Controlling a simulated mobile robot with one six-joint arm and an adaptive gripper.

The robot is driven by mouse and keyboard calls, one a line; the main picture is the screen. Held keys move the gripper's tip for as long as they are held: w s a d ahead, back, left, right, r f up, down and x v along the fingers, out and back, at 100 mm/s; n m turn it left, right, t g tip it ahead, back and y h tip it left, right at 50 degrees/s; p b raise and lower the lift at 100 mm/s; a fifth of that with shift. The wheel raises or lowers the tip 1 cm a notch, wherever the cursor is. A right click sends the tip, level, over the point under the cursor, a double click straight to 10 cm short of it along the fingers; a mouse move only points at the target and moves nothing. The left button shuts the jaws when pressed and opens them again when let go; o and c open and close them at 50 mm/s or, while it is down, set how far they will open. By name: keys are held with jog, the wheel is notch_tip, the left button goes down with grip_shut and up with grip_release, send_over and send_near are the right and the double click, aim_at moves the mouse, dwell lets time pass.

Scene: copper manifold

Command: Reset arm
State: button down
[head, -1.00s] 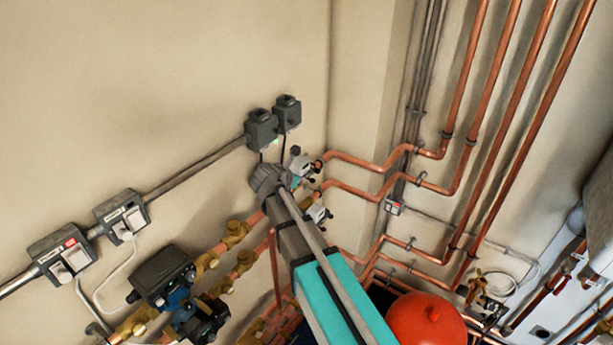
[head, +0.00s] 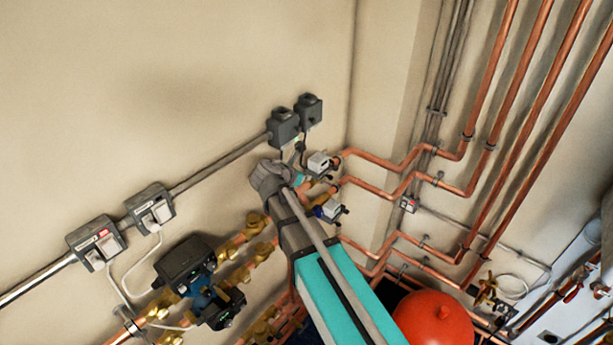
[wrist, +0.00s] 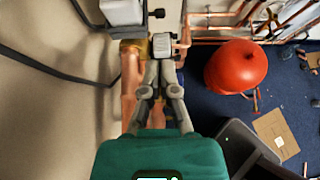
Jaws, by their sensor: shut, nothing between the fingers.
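My gripper (wrist: 160,72) shows in the wrist view with its grey fingers together and nothing between them. The fingertips lie in front of a small white-and-grey valve head (wrist: 162,45) on the copper pipework; I cannot tell if they touch it. In the head view my arm reaches up from the bottom to the pipes near the wall corner. Its grey end hides most of the gripper there. Two white actuators, an upper one (head: 318,162) and a lower one (head: 332,209), sit just right of the arm's end.
Grey wall boxes (head: 283,126) and a conduit run along the left wall. Pumps (head: 186,264) with brass valves are left of my arm. Copper pipes (head: 490,140) climb the right wall. A red vessel (head: 433,320), also in the wrist view (wrist: 236,66), stands right of the arm.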

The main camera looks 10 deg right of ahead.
jog(key=s+d+f+m+g+y+b, duration=0.4)
jog(key=s+f+m+b, duration=0.3)
jog(key=s+f+m, duration=0.3)
jog(key=s+d+f+m+g+y+b, duration=0.4)
jog(key=s+f+m+b, duration=0.3)
jog(key=f+m, duration=0.6)
jog(key=s+d+m, duration=0.1)
jog(key=s+m, duration=0.1)
jog(key=m, duration=0.2)
jog(key=shift+s+b, duration=0.35)
jog(key=shift+b, duration=0.05)
dwell(1.1)
